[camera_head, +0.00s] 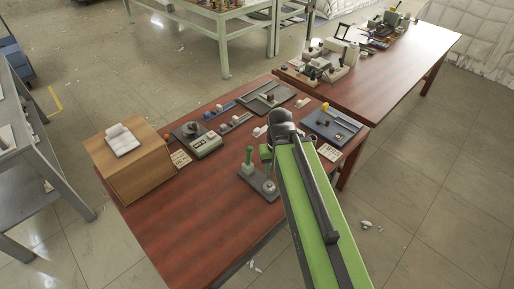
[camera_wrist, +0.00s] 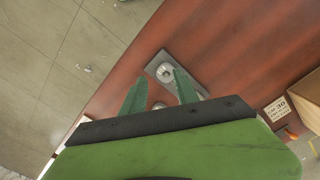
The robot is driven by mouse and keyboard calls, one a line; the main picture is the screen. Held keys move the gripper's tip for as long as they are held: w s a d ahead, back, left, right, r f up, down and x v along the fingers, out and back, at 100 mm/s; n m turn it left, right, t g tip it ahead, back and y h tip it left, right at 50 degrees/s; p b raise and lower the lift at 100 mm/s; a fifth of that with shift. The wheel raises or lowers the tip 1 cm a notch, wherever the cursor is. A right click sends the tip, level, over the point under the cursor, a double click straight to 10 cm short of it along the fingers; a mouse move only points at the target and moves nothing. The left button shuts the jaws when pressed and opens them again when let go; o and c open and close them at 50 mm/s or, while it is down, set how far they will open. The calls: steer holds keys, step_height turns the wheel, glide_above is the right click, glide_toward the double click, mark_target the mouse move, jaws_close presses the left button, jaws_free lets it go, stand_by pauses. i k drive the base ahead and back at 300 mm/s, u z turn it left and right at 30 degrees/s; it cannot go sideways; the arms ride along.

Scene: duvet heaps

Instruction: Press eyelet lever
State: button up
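In the wrist view, the grey plate (camera_wrist: 190,66) and a ring-shaped metal piece (camera_wrist: 165,72) lie beyond my fingertips. My gripper (camera_wrist: 162,75) is open, with its two green fingers apart and nothing visibly held.
A wooden box (camera_head: 120,175) stands at the table's left end. A grey device with a dial (camera_head: 203,144), a dark tray (camera_head: 268,97) and a blue-grey board (camera_head: 331,127) lie behind. A printed card (camera_head: 181,158) lies nearby. The front-left tabletop (camera_head: 190,220) is clear.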

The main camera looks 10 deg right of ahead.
mark_target(249, 155)
steer(key=z, duration=0.4)
steer(key=k, duration=0.35)
steer(key=u, duration=2.25)
steer(key=k, duration=0.75)
steer(key=u, duration=0.35)
steer(key=i, duration=1)
steer(key=u, duration=0.05)
